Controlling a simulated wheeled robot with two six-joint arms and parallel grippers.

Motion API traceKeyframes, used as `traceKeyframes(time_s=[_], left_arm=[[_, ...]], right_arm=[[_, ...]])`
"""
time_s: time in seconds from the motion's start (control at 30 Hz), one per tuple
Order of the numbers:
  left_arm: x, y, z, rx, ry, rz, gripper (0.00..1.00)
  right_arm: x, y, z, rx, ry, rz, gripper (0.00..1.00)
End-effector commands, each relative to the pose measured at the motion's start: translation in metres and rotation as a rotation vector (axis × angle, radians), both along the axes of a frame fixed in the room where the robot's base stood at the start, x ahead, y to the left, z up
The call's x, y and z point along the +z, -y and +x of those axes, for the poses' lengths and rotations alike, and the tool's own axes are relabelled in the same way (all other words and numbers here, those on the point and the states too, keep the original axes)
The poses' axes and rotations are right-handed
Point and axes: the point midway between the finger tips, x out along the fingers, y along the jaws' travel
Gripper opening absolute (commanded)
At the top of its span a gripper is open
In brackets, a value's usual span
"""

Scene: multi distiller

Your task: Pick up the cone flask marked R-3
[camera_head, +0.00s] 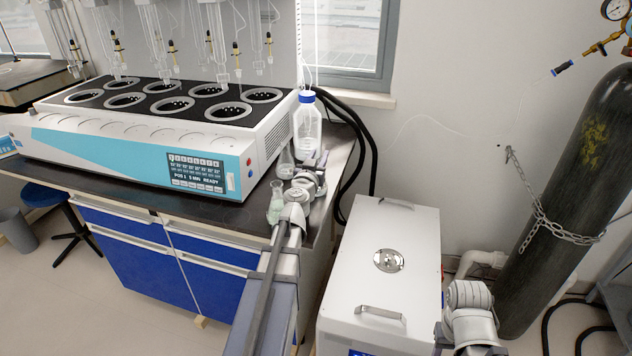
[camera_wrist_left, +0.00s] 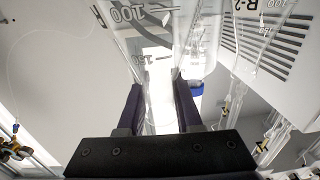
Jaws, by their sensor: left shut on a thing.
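My left gripper (camera_head: 318,160) is over the right end of the bench. In the left wrist view my left gripper (camera_wrist_left: 158,98) is shut on a clear glass flask (camera_wrist_left: 125,50) with 100 and 150 graduation marks. Its label is not visible, so I cannot read R-3. In the head view the held flask is mostly hidden by the gripper. A cone flask with pale green liquid (camera_head: 275,206) stands left of my left arm. A clear flask (camera_head: 286,163) stands behind it.
A blue-capped bottle (camera_head: 307,128) stands just behind the gripper. The multi distiller (camera_head: 150,135) fills the bench to the left, with glassware above it. A white box with handles (camera_head: 385,235) stands right of the bench. A chained gas cylinder (camera_head: 575,190) is farther right.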

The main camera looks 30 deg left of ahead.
Motion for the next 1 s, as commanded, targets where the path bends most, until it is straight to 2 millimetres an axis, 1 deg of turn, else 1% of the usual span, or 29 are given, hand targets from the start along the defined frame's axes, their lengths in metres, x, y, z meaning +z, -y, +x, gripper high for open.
traceKeyframes(time_s=[0.7, 1.0], left_arm=[[0.0002, -0.0002, -0.0001, 0.000, 0.000, 0.000, 0.00], [0.0051, -0.0001, 0.0000, 0.000, 0.000, 0.000, 0.00]], right_arm=[[0.0002, 0.0000, 0.0000, 0.000, 0.000, 0.000, 0.50], [0.0050, 0.0000, 0.0000, 0.000, 0.000, 0.000, 0.50]])
